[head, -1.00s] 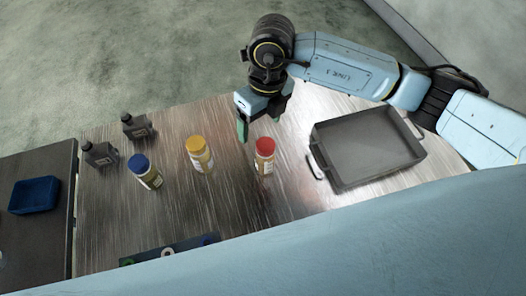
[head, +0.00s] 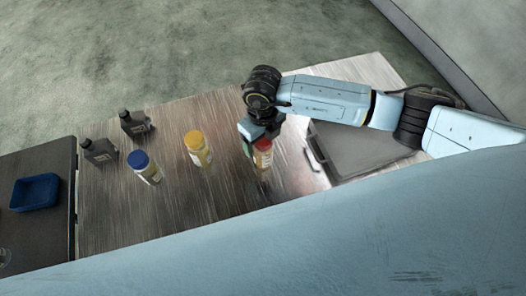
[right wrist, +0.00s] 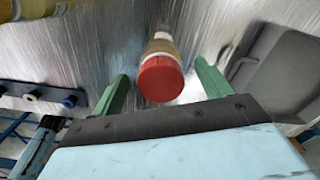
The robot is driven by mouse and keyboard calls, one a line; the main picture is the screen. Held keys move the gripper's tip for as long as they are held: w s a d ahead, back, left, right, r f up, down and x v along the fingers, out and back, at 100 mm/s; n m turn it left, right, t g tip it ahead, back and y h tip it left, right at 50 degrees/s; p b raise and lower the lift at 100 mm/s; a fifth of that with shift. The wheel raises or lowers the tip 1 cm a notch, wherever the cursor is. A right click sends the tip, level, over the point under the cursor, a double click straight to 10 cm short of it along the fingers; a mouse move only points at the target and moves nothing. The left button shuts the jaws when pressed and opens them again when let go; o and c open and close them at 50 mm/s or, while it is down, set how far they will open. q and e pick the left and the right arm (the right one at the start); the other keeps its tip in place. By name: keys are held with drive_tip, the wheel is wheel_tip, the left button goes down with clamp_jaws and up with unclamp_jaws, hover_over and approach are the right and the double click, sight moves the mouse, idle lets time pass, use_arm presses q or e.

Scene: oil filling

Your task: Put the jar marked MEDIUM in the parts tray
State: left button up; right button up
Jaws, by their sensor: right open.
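Three jars stand upright on the table: one with a blue lid (head: 144,168), one with a yellow lid (head: 197,149) and one with a red lid (head: 263,158). Their label words are too small to read. My right gripper (head: 256,141) is open at the red-lidded jar and partly hides it. In the right wrist view the red lid (right wrist: 160,79) shows between the spread green fingers (right wrist: 165,88), with gaps at both sides. The grey parts tray (head: 350,147) is right of the red-lidded jar, partly under my right arm. My left gripper is not in view.
Two dark bottles (head: 98,151) (head: 135,124) stand at the table's left. A blue bin (head: 35,194) sits on a dark side table. A dark strip with round fittings (right wrist: 40,95) shows in the right wrist view. The wooden table is clear between the jars.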

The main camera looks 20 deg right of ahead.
drive_tip(key=shift+f, duration=0.75)
drive_tip(key=shift+r, duration=0.1)
drive_tip(key=c, duration=1.6)
